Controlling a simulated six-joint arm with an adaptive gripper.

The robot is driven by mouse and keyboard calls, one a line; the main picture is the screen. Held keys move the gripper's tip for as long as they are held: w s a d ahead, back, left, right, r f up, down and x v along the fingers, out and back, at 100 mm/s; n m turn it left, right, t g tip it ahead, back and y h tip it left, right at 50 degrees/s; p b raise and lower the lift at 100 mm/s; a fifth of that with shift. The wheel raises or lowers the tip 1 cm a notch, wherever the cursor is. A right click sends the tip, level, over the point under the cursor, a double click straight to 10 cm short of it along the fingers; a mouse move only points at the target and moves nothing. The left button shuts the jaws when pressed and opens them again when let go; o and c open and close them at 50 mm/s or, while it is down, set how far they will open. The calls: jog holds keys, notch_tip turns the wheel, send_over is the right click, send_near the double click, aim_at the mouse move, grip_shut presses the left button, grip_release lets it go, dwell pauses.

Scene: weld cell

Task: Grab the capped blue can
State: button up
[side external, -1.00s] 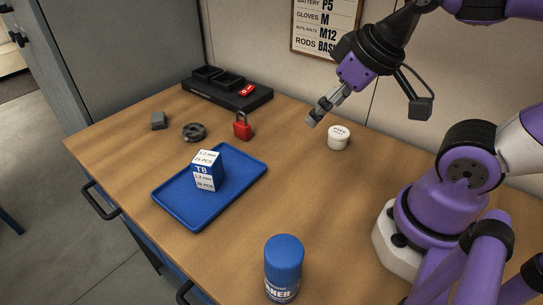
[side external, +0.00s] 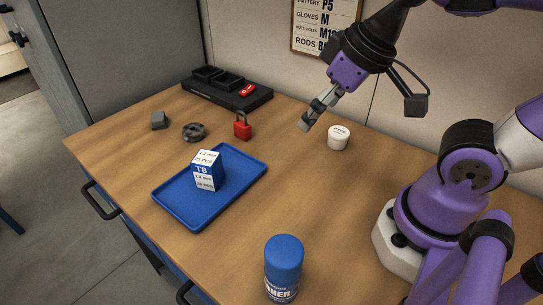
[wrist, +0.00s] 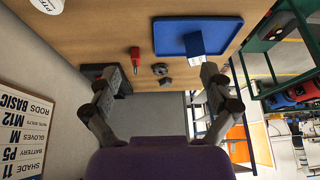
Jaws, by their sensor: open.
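The capped blue can (side external: 283,270) stands upright on the wooden bench at the near edge of the side external view, its blue cap up and part of a white-lettered label showing. My gripper (side external: 306,125) is in the air over the far part of the bench, well away from the can. In the wrist view my gripper (wrist: 160,80) shows its two fingers spread wide with nothing between them. The can does not show in the wrist view.
A blue tray (side external: 243,187) holds a blue and white box (side external: 208,171). A red padlock (side external: 242,127), dark ring (side external: 194,132), grey block (side external: 158,120) and black organiser (side external: 215,93) lie behind it. Bench between tray and can is clear.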

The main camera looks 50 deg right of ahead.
jog(key=s+a+n+g, duration=0.2)
jog(key=a+n+g, duration=0.15)
jog(key=a, duration=0.75)
jog(key=n+g, duration=0.1)
jog(key=n, duration=0.1)
send_over(284, 250)
jog(key=shift+w+d+f, duration=0.1)
jog(key=shift+w+f, duration=0.05)
jog(key=shift+w, duration=0.15)
jog(key=shift+n+g+h, duration=0.25)
jog(key=shift+h, duration=0.05)
jog(key=f, duration=0.4)
jog(key=shift+s+a+f, duration=0.2)
jog(key=shift+s, duration=0.05)
notch_tip(284, 250, down, 6)
jog(key=shift+d, duration=0.1)
jog(key=c, duration=1.4)
